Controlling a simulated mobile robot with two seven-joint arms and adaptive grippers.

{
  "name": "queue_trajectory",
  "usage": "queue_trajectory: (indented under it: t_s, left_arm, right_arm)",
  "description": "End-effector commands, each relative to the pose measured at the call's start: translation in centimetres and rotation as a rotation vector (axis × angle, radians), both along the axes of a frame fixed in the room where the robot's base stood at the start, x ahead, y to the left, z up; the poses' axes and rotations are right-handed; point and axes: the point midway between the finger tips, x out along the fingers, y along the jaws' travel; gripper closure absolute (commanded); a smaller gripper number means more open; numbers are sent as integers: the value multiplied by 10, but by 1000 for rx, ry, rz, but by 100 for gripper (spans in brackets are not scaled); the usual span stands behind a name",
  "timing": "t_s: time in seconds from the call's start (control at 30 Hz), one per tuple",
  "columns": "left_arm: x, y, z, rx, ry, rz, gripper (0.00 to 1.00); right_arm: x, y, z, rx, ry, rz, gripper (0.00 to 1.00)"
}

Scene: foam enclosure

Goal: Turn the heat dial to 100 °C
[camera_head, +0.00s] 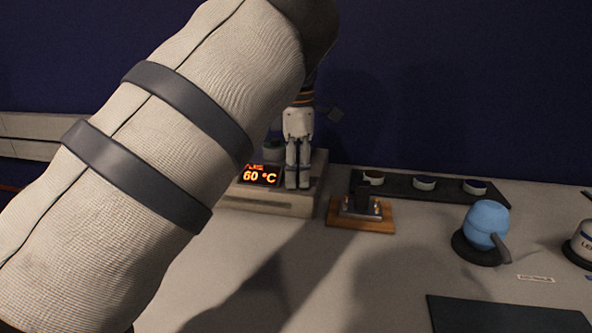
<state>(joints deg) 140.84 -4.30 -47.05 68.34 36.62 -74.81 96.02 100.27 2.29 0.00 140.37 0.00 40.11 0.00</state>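The heating device (268,203) is a pale, low box on the table, left of centre. Its display (260,176) glows orange and reads 60 °C. My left gripper (298,184) points down at the right part of the device, just right of the display. Its two fingers are close together, with at most a narrow gap. I cannot make out the heat dial; the fingers may cover it, and I cannot tell whether they touch it. A dark round part (272,149) shows partly behind the gripper. My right gripper is not in view.
A wooden base with a dark metal fixture (346,222) stands right of the device. Behind it is a black tray (400,187) with several round pieces. A blue rounded vessel (486,222) and a dark mat (505,315) are at right. My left arm hides much of the left side.

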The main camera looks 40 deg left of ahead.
Motion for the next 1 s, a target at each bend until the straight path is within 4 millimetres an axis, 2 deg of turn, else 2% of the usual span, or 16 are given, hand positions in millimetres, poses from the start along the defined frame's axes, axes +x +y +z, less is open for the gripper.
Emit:
queue_trajectory:
  t_s: [0.37, 1.0]
  left_arm:
    - [-1, 0, 1, -3, -2, -56, 100]
    - [0, 1, 0, -1, 1, -451, 100]
  right_arm:
    - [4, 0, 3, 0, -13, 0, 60]
    - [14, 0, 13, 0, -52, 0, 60]
